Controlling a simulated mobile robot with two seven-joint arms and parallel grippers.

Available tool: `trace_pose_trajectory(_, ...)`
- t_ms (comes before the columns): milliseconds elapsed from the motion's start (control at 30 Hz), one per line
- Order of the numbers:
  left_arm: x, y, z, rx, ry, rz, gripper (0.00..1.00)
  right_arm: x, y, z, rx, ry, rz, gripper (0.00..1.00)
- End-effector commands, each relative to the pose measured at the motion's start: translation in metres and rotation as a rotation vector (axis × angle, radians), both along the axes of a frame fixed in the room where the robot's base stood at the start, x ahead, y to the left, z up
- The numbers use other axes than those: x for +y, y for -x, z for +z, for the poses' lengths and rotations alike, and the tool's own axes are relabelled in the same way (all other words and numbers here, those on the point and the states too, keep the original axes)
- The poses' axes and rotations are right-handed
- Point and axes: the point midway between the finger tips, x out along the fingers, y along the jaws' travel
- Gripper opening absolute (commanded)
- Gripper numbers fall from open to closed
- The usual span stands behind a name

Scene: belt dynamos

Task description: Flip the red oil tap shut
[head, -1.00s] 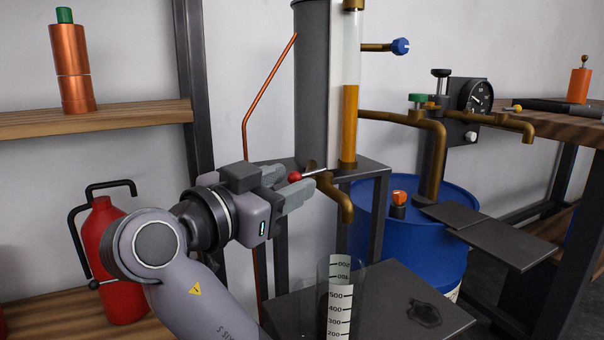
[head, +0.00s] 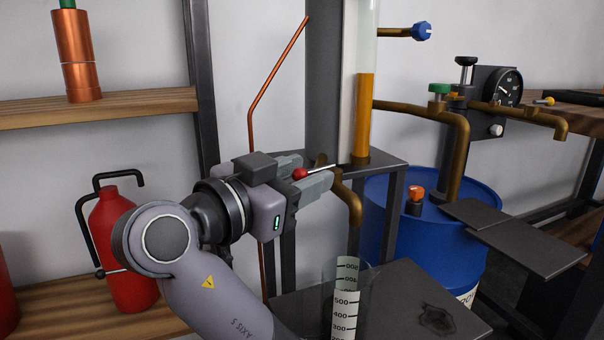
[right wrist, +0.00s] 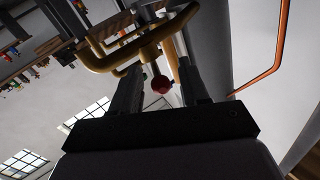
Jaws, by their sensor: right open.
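The red oil tap is a lever with a red ball knob (head: 300,174) and a thin metal rod, on a brass spout (head: 350,200) below the grey tank and sight glass. The lever points left and lies roughly level. My right gripper (head: 312,176) is open, with its two fingers on either side of the knob. In the right wrist view the red knob (right wrist: 161,84) shows between the dark fingers, with a gap on both sides. My left gripper is not in view.
A graduated clear cylinder (head: 345,300) stands below the spout. A blue drum (head: 440,245) with an orange knob is to the right. A copper pipe (head: 262,90) rises behind my gripper. A red extinguisher-like can (head: 120,240) sits on the left shelf.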

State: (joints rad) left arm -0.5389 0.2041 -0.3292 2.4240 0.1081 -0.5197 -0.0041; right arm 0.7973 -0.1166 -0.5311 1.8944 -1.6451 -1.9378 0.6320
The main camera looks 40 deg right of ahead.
Motion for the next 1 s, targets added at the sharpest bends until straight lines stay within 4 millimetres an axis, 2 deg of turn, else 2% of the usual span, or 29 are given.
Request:
trace_pose_trajectory(67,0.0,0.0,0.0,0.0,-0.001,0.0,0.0,0.0,0.0,0.0,0.0,0.0,0.0,0.45)
trace_pose_trajectory(100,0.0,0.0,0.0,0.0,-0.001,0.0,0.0,0.0,0.0,0.0,0.0,0.0,0.0,0.42)
trace_pose_trajectory(233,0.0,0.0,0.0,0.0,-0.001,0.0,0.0,0.0,0.0,0.0,0.0,0.0,0.0,0.0)
trace_pose_trajectory(467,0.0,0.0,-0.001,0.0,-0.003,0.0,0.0,0.0,-0.001,0.0,0.001,-0.001,-0.017,0.0)
trace_pose_trajectory(1000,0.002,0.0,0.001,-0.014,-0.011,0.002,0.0,-0.002,-0.017,0.001,0.001,0.001,-0.277,0.0)
